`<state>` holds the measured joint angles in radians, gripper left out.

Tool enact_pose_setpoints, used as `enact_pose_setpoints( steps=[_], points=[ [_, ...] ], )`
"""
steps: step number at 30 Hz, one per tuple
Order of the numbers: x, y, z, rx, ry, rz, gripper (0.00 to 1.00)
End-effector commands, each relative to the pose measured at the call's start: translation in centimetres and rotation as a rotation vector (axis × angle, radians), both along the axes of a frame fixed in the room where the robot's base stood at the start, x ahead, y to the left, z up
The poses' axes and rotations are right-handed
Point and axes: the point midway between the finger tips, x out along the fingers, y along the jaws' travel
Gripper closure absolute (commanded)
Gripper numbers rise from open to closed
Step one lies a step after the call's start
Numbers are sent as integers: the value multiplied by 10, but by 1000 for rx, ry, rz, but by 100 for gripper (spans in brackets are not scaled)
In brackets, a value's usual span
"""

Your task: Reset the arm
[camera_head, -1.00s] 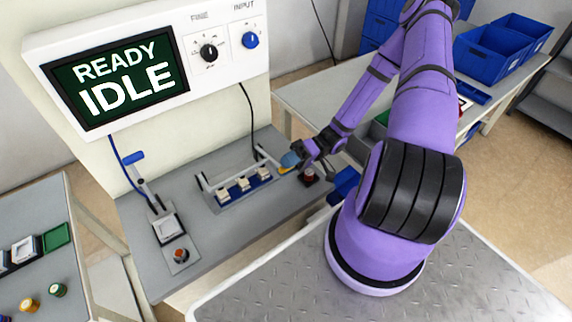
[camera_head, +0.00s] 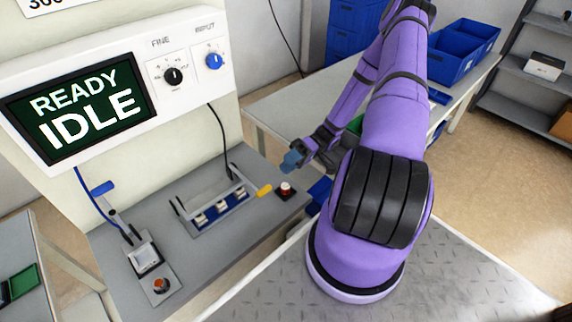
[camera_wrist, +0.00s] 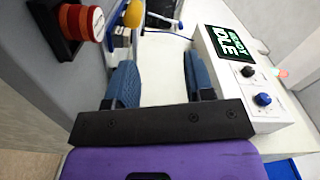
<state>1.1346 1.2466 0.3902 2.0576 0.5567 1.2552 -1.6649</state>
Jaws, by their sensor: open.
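My purple arm reaches out over the right side of the bench in the head view. My gripper (camera_head: 293,160) is above the back right part of the bench, near the red button and the yellow handle, and touches neither. In the wrist view its two blue fingers (camera_wrist: 160,85) are spread apart with nothing between them. The red button (camera_wrist: 92,24) shows at the upper left of the wrist view; it also shows in the head view (camera_head: 286,188) on a dark base.
A control box with a screen (camera_head: 80,108) reading "READY IDLE" and two knobs stands at the back left. A fixture (camera_head: 216,208) with a yellow handle (camera_head: 264,190) and a clamp (camera_head: 145,258) sit on the grey bench. Blue bins (camera_head: 463,48) stand at the back right.

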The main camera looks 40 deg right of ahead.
Motion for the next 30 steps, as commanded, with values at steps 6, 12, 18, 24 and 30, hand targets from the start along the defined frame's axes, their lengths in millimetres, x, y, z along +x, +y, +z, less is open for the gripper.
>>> enact_pose_setpoints(
  steps=[6, 12, 18, 24, 30],
  points=[
    [0, 0, 0, 0, 0, 0, 52],
    [0, 1, 1, -2, 1, 3, 52],
    [3, -1, 15, -70, 33, 53, 52],
    [9, -1, 53, -249, 116, 157, 52],
    [15, 3, 95, -445, 191, 231, 52]
  ],
)
